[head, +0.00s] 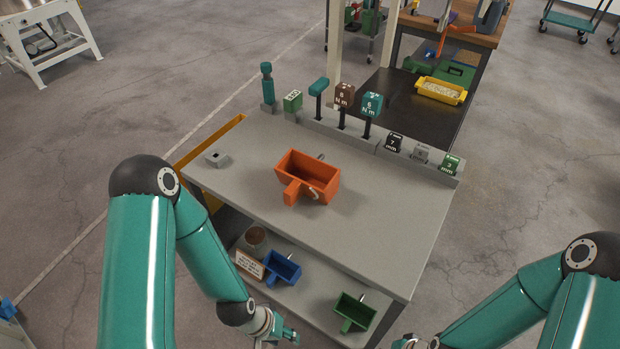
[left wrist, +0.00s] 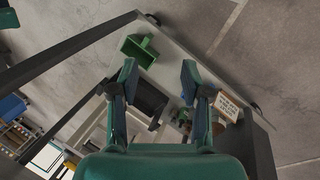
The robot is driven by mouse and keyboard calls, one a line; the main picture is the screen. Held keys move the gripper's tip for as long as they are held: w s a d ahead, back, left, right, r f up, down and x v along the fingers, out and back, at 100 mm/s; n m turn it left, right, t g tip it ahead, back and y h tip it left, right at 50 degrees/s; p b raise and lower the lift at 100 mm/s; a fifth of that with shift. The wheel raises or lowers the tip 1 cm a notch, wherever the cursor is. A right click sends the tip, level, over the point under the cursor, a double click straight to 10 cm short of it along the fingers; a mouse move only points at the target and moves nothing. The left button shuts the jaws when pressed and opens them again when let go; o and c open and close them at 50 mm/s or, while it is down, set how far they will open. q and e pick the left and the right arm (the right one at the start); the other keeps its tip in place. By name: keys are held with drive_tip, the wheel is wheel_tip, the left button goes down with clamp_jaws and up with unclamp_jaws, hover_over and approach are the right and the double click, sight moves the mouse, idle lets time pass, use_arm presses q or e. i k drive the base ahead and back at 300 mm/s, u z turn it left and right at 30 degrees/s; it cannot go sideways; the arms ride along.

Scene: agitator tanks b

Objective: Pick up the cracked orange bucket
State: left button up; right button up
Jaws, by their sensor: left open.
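The orange bucket (head: 318,182) sits on the grey top of the workbench, an open scoop-like box with a stubby block handle toward me. A pale curved mark, possibly the crack, shows on its near right wall. I do not make it out in the left wrist view. My left gripper (head: 288,335) is low at the bottom of the head view, in front of the bench and well apart from the bucket. In the left wrist view its two fingers (left wrist: 158,78) are spread with nothing held. My right gripper (head: 415,343) is mostly cut off at the bottom edge.
The lower shelf holds a blue scoop (head: 282,267), a green scoop (head: 354,312), a brown pot (head: 256,238) and a sign (head: 250,264). A rack of labelled tools (head: 372,104) lines the bench's back edge. The bench top (head: 370,225) around the bucket is mostly clear.

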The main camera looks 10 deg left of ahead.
sight(304, 173)
drive_tip(key=u, duration=1.85)
drive_tip(key=i, duration=0.1)
drive_tip(key=z, duration=3.05)
drive_tip(key=k, duration=1.4)
drive_tip(key=u, duration=0.4)
drive_tip(key=i, duration=1)
drive_tip(key=u, duration=0.05)
